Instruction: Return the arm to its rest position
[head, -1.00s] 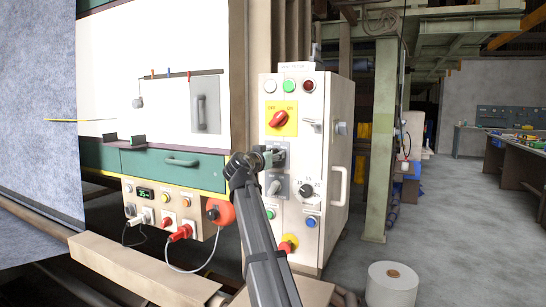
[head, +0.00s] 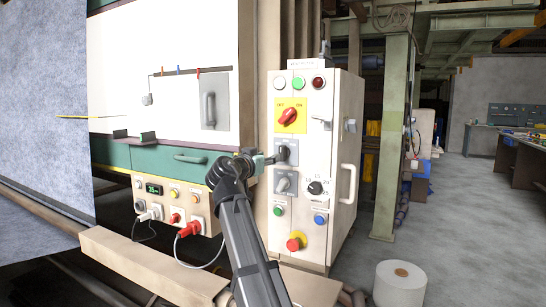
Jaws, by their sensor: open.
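My arm reaches up from the bottom of the head view, its dark wrist bent in front of the panel's left edge. My gripper (head: 267,159) is at the upper grey rotary switch (head: 290,147) on the cream control cabinet (head: 336,225). It is open, its small fingertips just left of the switch's dark handle. Whether they touch it I cannot tell. The lower grey switch (head: 285,184) sits below, its handle tilted. My wrist and forearm hide part of the green drawer front and the socket box.
A red-yellow main switch (head: 288,116) is above and a red stop button (head: 295,243) below. A side handle (head: 347,184) sticks out at right. Red plugs and cables (head: 190,229) hang left of my forearm. A white roll (head: 399,284) stands on the floor; the right aisle is open.

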